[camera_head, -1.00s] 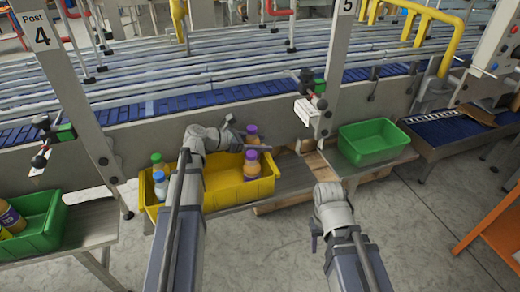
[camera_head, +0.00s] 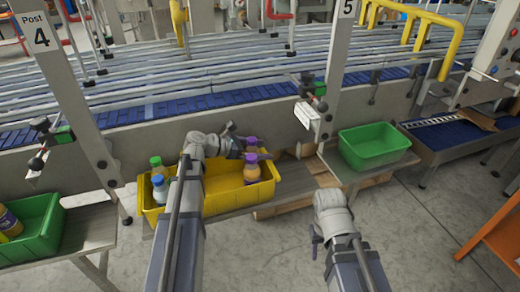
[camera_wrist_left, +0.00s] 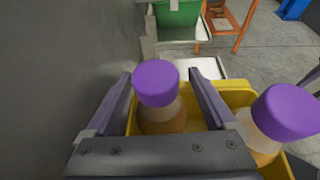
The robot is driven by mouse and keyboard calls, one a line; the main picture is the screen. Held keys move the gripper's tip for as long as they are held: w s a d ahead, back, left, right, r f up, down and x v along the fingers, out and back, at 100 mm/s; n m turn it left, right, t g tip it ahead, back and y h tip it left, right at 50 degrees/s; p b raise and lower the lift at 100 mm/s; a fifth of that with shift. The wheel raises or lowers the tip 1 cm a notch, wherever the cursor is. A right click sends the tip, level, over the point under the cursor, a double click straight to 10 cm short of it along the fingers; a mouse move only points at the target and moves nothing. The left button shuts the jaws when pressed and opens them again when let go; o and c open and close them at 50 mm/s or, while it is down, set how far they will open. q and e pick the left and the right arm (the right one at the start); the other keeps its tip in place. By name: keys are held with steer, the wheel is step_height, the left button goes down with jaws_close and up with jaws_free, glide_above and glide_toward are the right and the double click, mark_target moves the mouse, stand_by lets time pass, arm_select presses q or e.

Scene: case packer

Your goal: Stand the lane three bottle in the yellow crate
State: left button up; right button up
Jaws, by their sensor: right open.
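The yellow crate (camera_head: 222,203) stands on a shelf in front of the conveyor. At its right end are two orange bottles with purple caps, a near one (camera_head: 251,173) and a far one (camera_head: 251,150). My left gripper (camera_head: 250,144) is at the far bottle. In the left wrist view, my left gripper (camera_wrist_left: 163,90) is open, its fingers either side of a purple-capped bottle (camera_wrist_left: 157,82) with narrow gaps showing. The other purple-capped bottle (camera_wrist_left: 284,112) is outside the right finger. The bottles' bases are hidden. My right gripper (camera_head: 315,240) is open and empty, right of the crate.
A green-capped bottle (camera_head: 156,163) and a pale blue-capped bottle (camera_head: 159,186) stand at the crate's left end. An empty green crate (camera_head: 375,158) is at the right. Another green crate (camera_head: 48,240) with bottles is at the left. Posts 4 and 5 flank the yellow crate.

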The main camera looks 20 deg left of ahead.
arm_select(q)
steer(key=shift+o, duration=0.4)
steer(key=shift+r, duration=0.1)
steer(key=p+v, duration=0.5)
steer(key=v, duration=0.7)
steer(key=shift+r+p, duration=0.4)
steer(key=shift+r, duration=0.1)
stand_by(1.4)
